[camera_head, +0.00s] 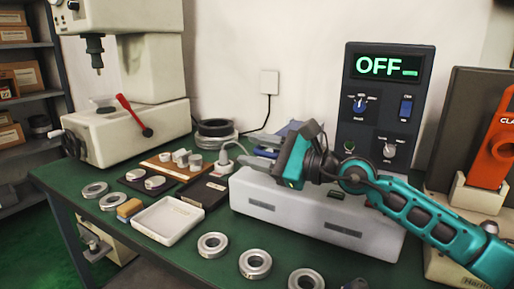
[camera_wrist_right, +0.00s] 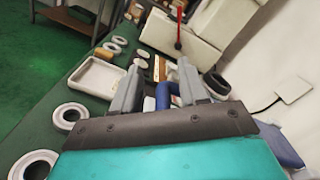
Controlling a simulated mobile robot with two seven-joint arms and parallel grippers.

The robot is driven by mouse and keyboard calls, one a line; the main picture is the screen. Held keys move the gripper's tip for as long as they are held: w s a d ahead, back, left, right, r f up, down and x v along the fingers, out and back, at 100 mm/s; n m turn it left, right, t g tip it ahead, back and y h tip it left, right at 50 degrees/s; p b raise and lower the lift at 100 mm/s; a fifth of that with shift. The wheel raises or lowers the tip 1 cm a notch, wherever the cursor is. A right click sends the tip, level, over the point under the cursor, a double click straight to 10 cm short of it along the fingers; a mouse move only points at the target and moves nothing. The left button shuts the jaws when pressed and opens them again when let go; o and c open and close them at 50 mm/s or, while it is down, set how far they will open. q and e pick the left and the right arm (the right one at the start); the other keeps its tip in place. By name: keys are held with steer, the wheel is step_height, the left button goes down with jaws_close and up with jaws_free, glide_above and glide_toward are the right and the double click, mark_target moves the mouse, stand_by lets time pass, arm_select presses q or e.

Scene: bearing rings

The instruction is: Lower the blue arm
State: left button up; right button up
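The blue arm (camera_head: 293,126) is mostly hidden behind my right gripper in the head view. Only a small blue piece shows above the grey-white heater base (camera_head: 262,200). In the right wrist view, the blue arm (camera_wrist_right: 163,97) appears in the gap between the two grey fingers. My right gripper (camera_head: 285,150) reaches in from the right over the base; its fingers are spread apart in the wrist view (camera_wrist_right: 158,82). I cannot tell whether a finger touches the blue arm. My left gripper is not in view.
A control panel (camera_head: 385,110) reading OFF stands behind. A white tray (camera_head: 168,222), metal rings (camera_head: 213,244) and a small brown block (camera_head: 129,209) lie on the green bench (camera_head: 190,258). A press (camera_head: 120,130) with a red lever stands at left, an orange clamp (camera_head: 490,150) at right.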

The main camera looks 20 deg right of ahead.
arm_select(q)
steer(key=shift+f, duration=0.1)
arm_select(e)
steer(key=shift+w+d+f, duration=0.15)
steer(key=shift+d+f, duration=0.1)
steer(key=shift+f, duration=0.5)
steer(key=shift+s+d+f, duration=0.15)
steer(key=shift+s+d, duration=0.1)
steer(key=shift+d, duration=0.05)
arm_select(q)
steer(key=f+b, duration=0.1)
steer(key=b, duration=0.1)
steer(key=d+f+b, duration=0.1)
steer(key=b, duration=0.1)
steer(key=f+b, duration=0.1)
steer(key=b, duration=0.1)
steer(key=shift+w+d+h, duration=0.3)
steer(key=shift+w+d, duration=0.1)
arm_select(e)
steer(key=r+v, duration=0.1)
steer(key=v, duration=1.1)
steer(key=shift+s+a+r, duration=0.2)
steer(key=shift+r, duration=0.2)
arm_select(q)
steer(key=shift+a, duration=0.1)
arm_select(e)
steer(key=shift+s, duration=0.1)
